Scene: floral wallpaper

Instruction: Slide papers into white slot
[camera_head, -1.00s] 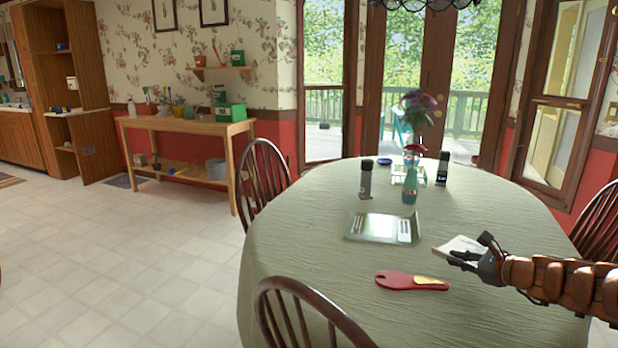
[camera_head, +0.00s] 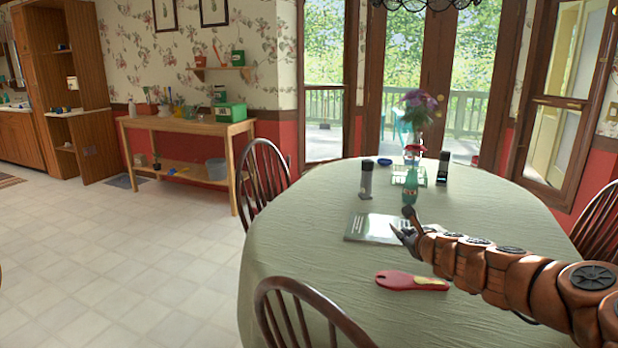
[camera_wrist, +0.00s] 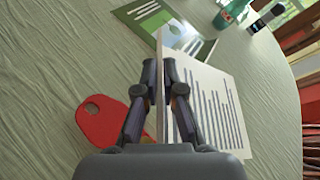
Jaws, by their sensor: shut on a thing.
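My gripper (camera_wrist: 161,95) is shut on white papers (camera_wrist: 215,100). In the wrist view a pale edge of them stands between the fingers, and a page printed with dark lines spreads to the right. In the head view my gripper (camera_head: 405,228) is over the round table, at the right side of a flat green-and-white folder (camera_head: 365,227). The folder (camera_wrist: 150,18) also shows beyond the fingertips in the wrist view. The papers' tip overlaps the folder in the picture; I cannot tell whether they touch. I cannot make out a white slot.
A red flat object (camera_head: 405,281) lies near the front of the table (camera_head: 310,270). A dark-topped container (camera_head: 366,180), a green bottle (camera_head: 410,188), a black container (camera_head: 443,169) and a flower vase (camera_head: 414,140) stand behind. Wooden chairs (camera_head: 262,178) surround the table.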

